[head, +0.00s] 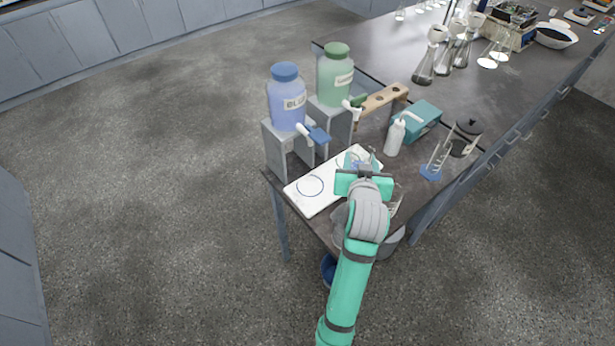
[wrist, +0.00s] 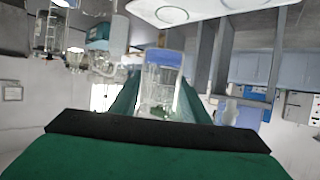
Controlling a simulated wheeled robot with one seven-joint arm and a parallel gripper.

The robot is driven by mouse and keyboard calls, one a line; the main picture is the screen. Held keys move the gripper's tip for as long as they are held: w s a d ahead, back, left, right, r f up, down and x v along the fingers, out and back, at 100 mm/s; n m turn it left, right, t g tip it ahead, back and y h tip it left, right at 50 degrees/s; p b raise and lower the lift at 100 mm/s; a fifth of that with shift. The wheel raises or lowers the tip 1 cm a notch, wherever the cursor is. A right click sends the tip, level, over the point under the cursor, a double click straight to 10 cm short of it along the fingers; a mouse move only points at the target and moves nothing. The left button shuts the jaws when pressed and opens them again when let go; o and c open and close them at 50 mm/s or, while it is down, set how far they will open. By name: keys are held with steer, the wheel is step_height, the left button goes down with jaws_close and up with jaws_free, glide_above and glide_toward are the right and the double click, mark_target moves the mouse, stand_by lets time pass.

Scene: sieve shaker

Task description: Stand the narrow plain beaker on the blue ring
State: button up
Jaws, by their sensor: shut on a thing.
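My gripper (head: 364,172) is over the right part of a white mat (head: 331,200) near the table's front corner. In the wrist view its jaws are closed on a clear glass beaker (wrist: 160,85) with a blue band at the end away from my palm. In the head view the gripper mostly hides the beaker. A dark ring outline (head: 310,186) lies bare on the left of the mat, and a ring also shows in the wrist view (wrist: 172,14). I cannot tell which ring is blue, or whether the beaker touches the mat.
A blue bottle (head: 287,104) and a green bottle (head: 334,78) with taps stand on grey stands behind the mat. A white wash bottle (head: 394,138), a teal box (head: 421,120) and a blue-based cylinder (head: 432,172) stand to the right. The table edge is close in front.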

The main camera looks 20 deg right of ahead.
steer(key=w+a+f, duration=0.5)
steer(key=a+f, duration=0.1)
steer(key=a, duration=0.1)
steer(key=w+a+f, duration=0.3)
steer(key=shift+w+a+f, duration=0.15)
steer(key=shift+w+a, duration=0.1)
steer(key=shift+w, duration=0.05)
steer(key=shift+w+a+f, duration=0.15)
steer(key=shift+f, duration=0.8)
steer(key=shift+w+a+f, duration=0.1)
steer(key=shift+f, duration=0.8)
steer(key=shift+d, duration=0.1)
steer(key=shift+s, duration=0.15)
steer(key=shift+f, duration=0.1)
steer(key=o, duration=1.1)
